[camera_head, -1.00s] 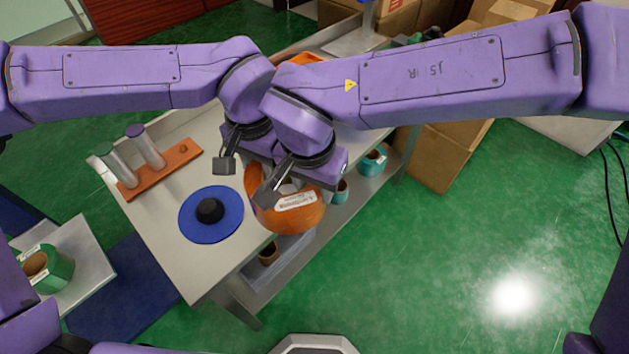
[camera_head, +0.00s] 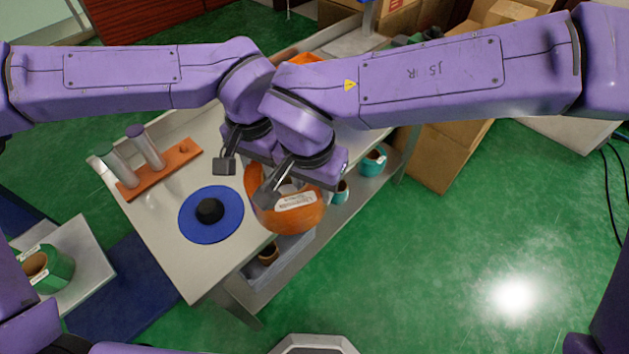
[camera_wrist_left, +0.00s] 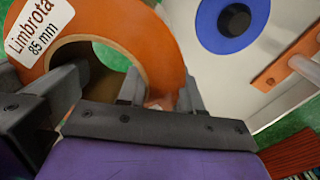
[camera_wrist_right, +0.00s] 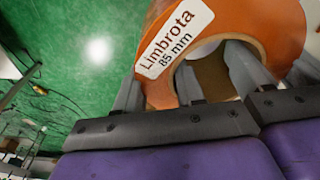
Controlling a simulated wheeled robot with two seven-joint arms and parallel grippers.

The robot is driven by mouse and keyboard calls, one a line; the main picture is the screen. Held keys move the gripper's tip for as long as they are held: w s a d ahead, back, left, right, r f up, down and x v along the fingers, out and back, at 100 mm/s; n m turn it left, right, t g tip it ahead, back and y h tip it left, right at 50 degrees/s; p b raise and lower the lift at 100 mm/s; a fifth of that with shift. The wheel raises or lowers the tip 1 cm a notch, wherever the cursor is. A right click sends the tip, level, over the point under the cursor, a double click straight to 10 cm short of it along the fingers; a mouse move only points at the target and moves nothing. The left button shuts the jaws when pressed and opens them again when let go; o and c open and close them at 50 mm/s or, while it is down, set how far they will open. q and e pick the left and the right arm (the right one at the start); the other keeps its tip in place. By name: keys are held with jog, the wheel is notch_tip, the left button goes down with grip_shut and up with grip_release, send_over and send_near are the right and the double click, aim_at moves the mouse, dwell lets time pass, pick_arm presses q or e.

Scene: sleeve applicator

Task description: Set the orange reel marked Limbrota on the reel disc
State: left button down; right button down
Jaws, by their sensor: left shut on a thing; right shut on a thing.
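The orange reel (camera_head: 270,223) has a white label and hangs between my two grippers, to the right of the reel disc, over the table's right edge. Its label reads "Limbrota 85 mm" in the left wrist view (camera_wrist_left: 112,28) and the right wrist view (camera_wrist_right: 262,18). My left gripper (camera_wrist_left: 160,92) is shut on the reel's wall, one finger inside the hole. My right gripper (camera_wrist_right: 160,88) is shut on the wall near the label. The blue reel disc (camera_head: 230,224) with a black hub (camera_head: 210,211) lies bare on the table; it also shows in the left wrist view (camera_wrist_left: 256,14).
An orange stand (camera_head: 150,183) with two grey rollers is behind the disc on the grey table (camera_head: 190,278). Teal reels (camera_head: 373,163) sit on the lower shelf. A green reel (camera_head: 57,272) is on a side surface at left. Cardboard boxes (camera_head: 440,158) stand at the back right.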

pick_arm(q)
jog(key=c, duration=0.7)
grip_release()
jog(key=shift+s+d+r, duration=0.15)
jog(key=shift+d, duration=0.1)
